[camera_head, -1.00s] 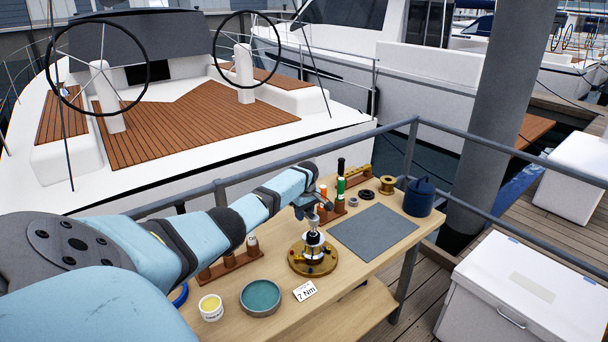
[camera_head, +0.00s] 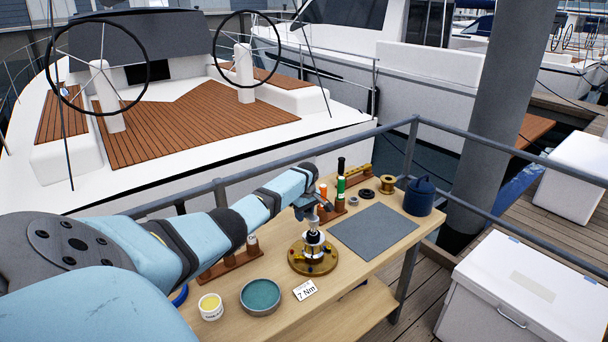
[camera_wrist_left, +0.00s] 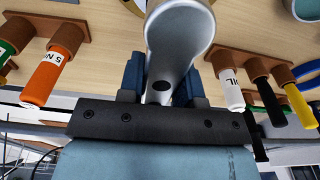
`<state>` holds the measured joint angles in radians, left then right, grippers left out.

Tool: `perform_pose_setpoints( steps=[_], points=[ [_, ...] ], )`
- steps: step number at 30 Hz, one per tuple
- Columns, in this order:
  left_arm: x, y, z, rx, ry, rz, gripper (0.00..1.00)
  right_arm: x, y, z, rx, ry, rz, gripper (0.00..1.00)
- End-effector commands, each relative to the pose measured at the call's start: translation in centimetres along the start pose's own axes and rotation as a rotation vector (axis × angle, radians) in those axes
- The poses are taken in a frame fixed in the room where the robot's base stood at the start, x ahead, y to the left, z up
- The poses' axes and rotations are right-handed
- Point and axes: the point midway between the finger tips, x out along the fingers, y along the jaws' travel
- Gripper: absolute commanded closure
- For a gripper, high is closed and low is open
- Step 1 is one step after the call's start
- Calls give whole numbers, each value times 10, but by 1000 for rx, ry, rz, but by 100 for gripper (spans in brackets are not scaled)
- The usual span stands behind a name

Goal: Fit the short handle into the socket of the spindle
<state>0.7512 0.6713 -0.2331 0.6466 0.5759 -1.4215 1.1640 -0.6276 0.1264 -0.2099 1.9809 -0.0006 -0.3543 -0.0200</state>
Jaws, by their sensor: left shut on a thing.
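My left gripper (camera_head: 312,207) is above the spindle (camera_head: 313,238), which stands upright on a round brass-coloured base (camera_head: 313,262) on the workbench. In the left wrist view the left gripper (camera_wrist_left: 162,88) has its blue fingers shut on a smooth silver bar, which looks like the short handle (camera_wrist_left: 181,27). In the head view the gripper and wrist largely hide the handle. Silver metal shows between the gripper and the spindle top, but I cannot tell whether the handle sits in the socket. My right gripper is not in view.
The wooden bench (camera_head: 375,268) also holds a grey mat (camera_head: 374,232), a teal dish (camera_head: 261,296), a yellow-topped pot (camera_head: 211,307), a "7 Nm" card (camera_head: 305,290), a blue canister (camera_head: 419,197) and racks of coloured-handled tools (camera_head: 341,190). A metal rail (camera_head: 390,130) runs behind it.

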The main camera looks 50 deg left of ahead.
Motion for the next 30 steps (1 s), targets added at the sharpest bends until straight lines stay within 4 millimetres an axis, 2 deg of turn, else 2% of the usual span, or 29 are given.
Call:
perform_pose_setpoints(
  steps=[30],
  points=[
    [25,1,2,-1,-1,2,100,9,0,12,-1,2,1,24]
  ],
)
